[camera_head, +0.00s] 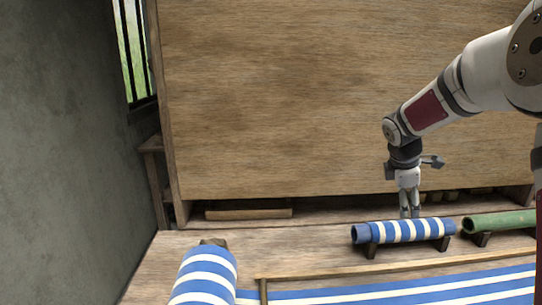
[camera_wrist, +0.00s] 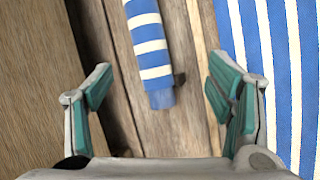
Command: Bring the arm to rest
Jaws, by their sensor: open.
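My gripper (camera_head: 409,212) points down above the wooden loom bench, just behind and above a blue-and-white striped roll (camera_head: 405,231). In the wrist view my gripper (camera_wrist: 160,84) is open, its two green-padded fingers wide apart with nothing between the pads. The striped roll (camera_wrist: 150,48) shows beyond the fingers, its blue end between them and its other end cut off by the frame top. The head view does not show clearly whether the fingertips touch the roll. My arm reaches in from the right.
A green roll (camera_head: 500,222) lies on supports right of the striped roll. A larger striped cloth roll (camera_head: 205,274) sits at front left, and striped cloth (camera_head: 400,294) spreads along the front. A tall wooden panel (camera_head: 290,100) stands behind. A wooden strip (camera_head: 248,214) lies at its foot.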

